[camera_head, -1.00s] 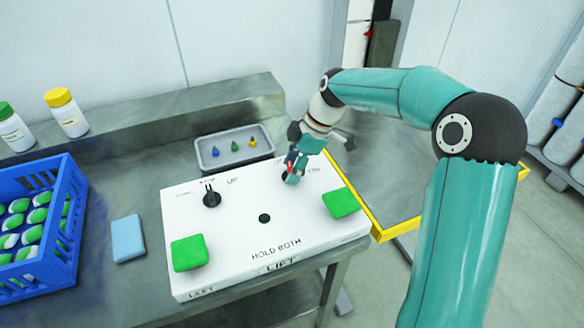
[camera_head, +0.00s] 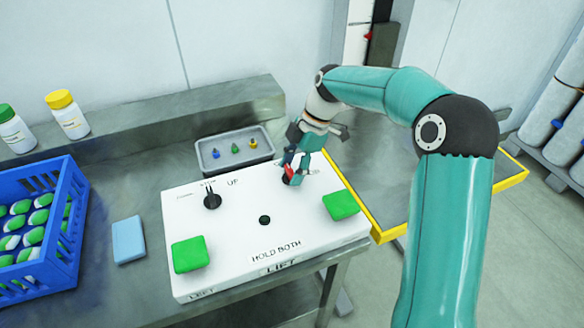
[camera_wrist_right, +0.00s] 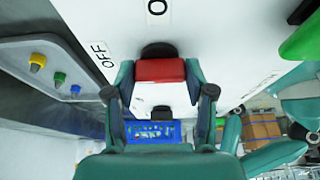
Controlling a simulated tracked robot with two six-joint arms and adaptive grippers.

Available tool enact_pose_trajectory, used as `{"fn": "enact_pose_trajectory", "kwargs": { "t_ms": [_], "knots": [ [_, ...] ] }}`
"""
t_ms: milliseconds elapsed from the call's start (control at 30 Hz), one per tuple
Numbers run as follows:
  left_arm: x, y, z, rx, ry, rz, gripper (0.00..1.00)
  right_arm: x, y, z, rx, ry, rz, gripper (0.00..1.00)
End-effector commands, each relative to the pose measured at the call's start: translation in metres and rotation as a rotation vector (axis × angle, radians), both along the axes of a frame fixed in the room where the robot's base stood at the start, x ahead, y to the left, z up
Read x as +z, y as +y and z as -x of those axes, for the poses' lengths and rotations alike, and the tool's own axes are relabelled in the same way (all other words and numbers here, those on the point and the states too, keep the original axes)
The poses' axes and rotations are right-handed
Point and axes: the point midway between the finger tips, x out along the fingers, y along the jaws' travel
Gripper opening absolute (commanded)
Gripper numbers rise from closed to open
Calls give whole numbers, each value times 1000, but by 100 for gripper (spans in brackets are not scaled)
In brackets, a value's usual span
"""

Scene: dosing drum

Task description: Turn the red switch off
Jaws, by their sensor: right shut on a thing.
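The red switch (camera_head: 288,171) sits at the back right of the white control box (camera_head: 225,240). In the right wrist view its red handle (camera_wrist_right: 160,70) lies between the two fingers, with a dark part behind it. My right gripper (camera_head: 293,168) is at the switch and shut on it. My left gripper is not in view.
The box also carries a black selector knob (camera_head: 212,197), two green pads (camera_head: 190,254) (camera_head: 341,205) and a black round hole or button (camera_head: 265,220). A grey tray (camera_head: 204,157) with small coloured pegs stands behind. A blue crate (camera_head: 66,232), a blue block (camera_head: 128,240) and bottles are left.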

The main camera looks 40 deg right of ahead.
Motion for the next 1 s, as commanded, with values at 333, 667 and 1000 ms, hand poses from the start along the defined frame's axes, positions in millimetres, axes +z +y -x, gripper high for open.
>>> {"fn": "enact_pose_trajectory", "kwargs": {
  "t_ms": [333, 667, 1000],
  "knots": [
    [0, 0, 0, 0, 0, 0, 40, 1, -1, -1, -1, -5, 2, 79],
    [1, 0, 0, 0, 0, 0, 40, 8, -4, 0, -2, -4, 2, 79],
    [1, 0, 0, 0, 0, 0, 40, 65, -27, 4, -3, -8, 4, 79]
  ]
}}
